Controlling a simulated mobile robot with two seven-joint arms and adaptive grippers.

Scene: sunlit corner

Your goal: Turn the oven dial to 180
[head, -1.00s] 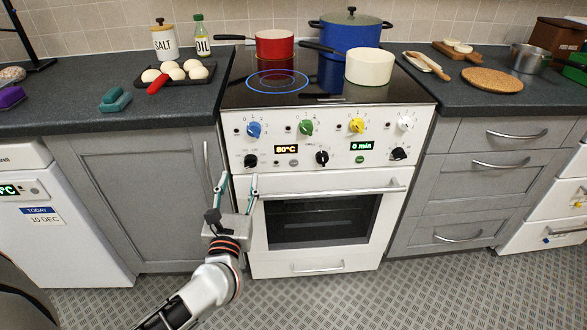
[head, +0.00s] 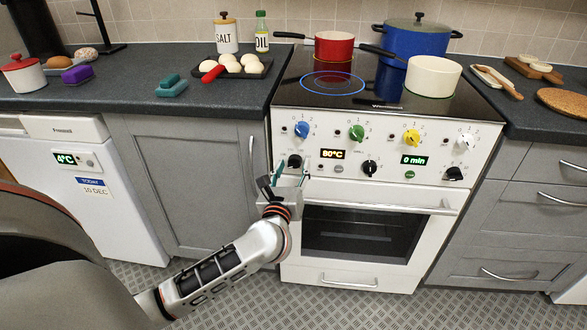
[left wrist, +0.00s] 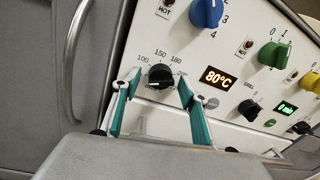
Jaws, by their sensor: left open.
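The black oven dial (head: 294,161) is at the lower left of the white oven's control panel. In the left wrist view the dial (left wrist: 160,76) has marks 100, 150, 180 and 200 around it, and its pale pointer line lies on its lower left side. The oven display (head: 333,154) reads 80°C. My left gripper (head: 288,178) is open just below and in front of the dial. In the left wrist view its teal fingers stand on either side of the dial; I cannot tell whether they touch it. My right gripper is not in view.
Blue (head: 302,129), green (head: 356,132), yellow (head: 411,138) and white knobs sit above the dial. Another black knob (head: 369,168) is to its right. The oven door handle (head: 440,209) runs below. Pots stand on the hob. The floor in front is clear.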

